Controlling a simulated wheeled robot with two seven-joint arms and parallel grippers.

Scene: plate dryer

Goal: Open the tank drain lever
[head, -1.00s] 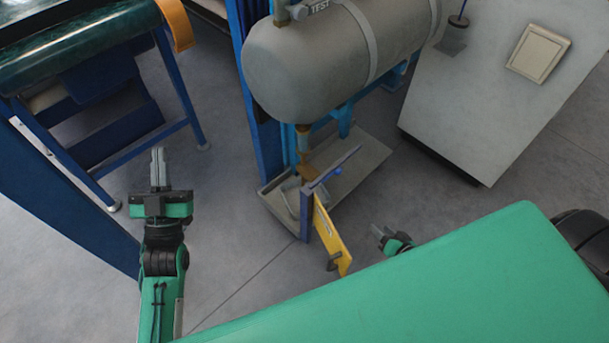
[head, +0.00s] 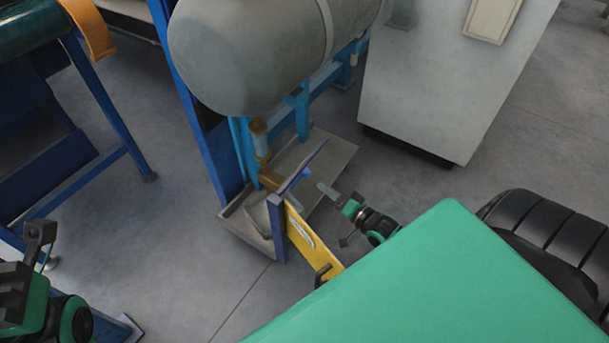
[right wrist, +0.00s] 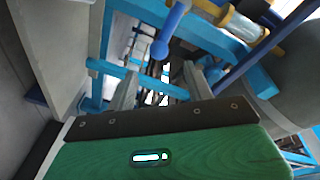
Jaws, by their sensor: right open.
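The grey tank (head: 255,60) has a brass valve (head: 260,140) beneath it. A slim blue lever with a rounded end (head: 304,174) sticks out near the valve; this blue handle (right wrist: 170,30) also shows at the top of the right wrist view. My right gripper (head: 326,190) is just right of the lever end in the head view. In the right wrist view its fingers (right wrist: 158,78) are spread, with nothing held between them, and the lever's tip is just beyond the gap.
A metal tray (head: 335,160) lies under the tank. A dark blue post (head: 278,230) and yellow panel (head: 308,240) stand close in front of the lever. A grey cabinet (head: 450,90) stands right. Open floor (head: 180,230) lies to the left.

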